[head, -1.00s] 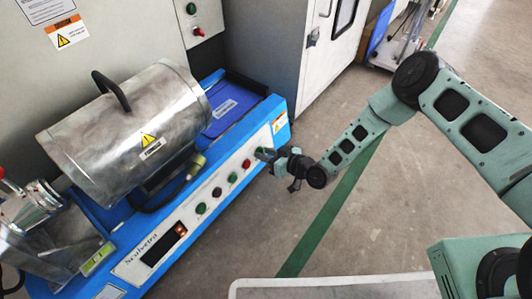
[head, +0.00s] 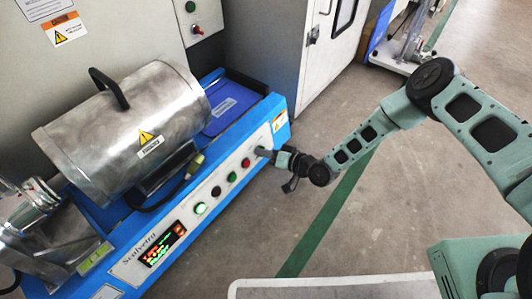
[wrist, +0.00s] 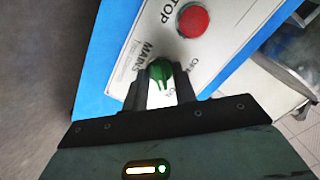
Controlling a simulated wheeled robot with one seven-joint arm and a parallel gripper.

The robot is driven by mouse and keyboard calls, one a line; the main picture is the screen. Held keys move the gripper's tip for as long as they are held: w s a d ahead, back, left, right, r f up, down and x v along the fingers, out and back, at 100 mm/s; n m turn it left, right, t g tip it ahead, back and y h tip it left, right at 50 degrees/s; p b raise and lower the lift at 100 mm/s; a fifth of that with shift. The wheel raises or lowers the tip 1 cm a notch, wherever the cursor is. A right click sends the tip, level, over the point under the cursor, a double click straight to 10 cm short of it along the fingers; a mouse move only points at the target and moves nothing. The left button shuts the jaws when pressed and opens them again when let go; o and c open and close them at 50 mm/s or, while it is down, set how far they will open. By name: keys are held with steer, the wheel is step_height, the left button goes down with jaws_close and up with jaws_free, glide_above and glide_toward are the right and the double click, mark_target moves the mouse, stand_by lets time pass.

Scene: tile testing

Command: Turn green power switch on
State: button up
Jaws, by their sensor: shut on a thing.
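The green power switch (wrist: 160,70) is a rotary knob on the white panel, beside the printed words MAINS, OFF and ON. My gripper (wrist: 160,88) is shut on it, with one finger on each side of the knob. The head view shows my gripper (head: 264,153) at the right end of the blue machine's front panel, and there it mostly hides the knob. The panel's display (head: 161,249) is lit with red and green characters, and a green button (head: 200,208) glows.
A red STOP button (wrist: 193,21) sits close to the switch. More buttons, including a black one (head: 216,191), line the panel to the left. A metal cylindrical furnace (head: 130,125) rests on the blue machine (head: 282,136).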

steer(key=shift+s+f, duration=0.1)
steer(key=o, duration=0.6)
steer(key=shift+p+v, duration=4)
steer(key=shift+v, duration=4.8)
